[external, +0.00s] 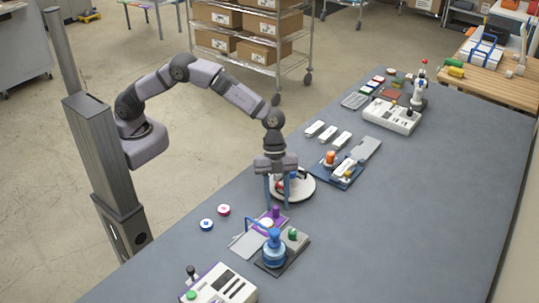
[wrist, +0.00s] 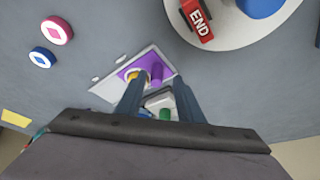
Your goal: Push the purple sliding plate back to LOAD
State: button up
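The purple sliding plate (external: 263,217) lies in a grey tray (external: 243,244) beside a blue lever press (external: 273,252). A purple post (external: 276,211) stands on the plate, with a pale round piece (external: 267,224) near it. In the wrist view, the purple plate (wrist: 128,70) and post (wrist: 157,74) show just beyond my fingers. My gripper (external: 277,204) is open, pointing down above the far side of the plate. In the wrist view the gripper's fingers (wrist: 156,84) stand apart with nothing held. No LOAD mark is readable. The press is partly hidden by my fingers in the wrist view.
Pink (external: 224,210) and blue (external: 206,225) discs lie to the left.

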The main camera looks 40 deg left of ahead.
jog(key=shift+s, duration=0.15)
jog(key=b+v, duration=0.2)
jog(key=v, duration=0.5)
jog(key=shift+r, duration=0.15)
dwell(0.3)
jog(key=w+a+n+t, duration=0.2)
jog(key=w+a+n, duration=0.5)
jog(key=w+a, duration=0.65)
jog(key=w+a+n+y+p, duration=0.1)
jog(key=w+a+n, duration=0.25)
jog(key=a, duration=0.45)
jog(key=w+a+n, duration=0.2)
jog(key=a+n, duration=0.2)
jog(key=a, duration=0.4)
jog(key=s+a+f+n, duration=0.1)
jog(key=s+a+n, duration=0.2)
jog(key=a, duration=0.5)
jog(key=s+a+f+n+y, duration=0.1)
jog(key=s+a+n, duration=0.2)
jog(key=a+n, duration=0.2)
jog(key=s+a+f+n+t+y, duration=0.1)
jog(key=s+a+f+n, duration=0.1)
jog(key=a, duration=0.9)
jog(key=shift+s+a+n+p, duration=0.35)
jog(key=shift+s+n, duration=0.3)
jog(key=shift+n, duration=0.6)
